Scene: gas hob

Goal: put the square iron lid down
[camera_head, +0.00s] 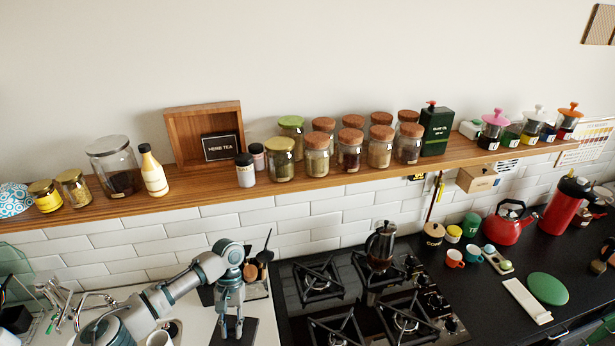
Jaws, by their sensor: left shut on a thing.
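My left gripper (231,328) points down at the bottom of the view, left of the hob. It is shut on the square iron lid (250,326), a dark flat square below its fingers. The grip point is small and partly hidden by the fingers. The lid is over the pale counter (190,318). I cannot tell whether it touches the counter. Its near edge is cut off by the picture's edge. My right gripper is not seen.
A utensil holder (256,284) stands behind the gripper. A red kettle (508,224) stands at the right. A wooden shelf (330,184) holds jars above.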

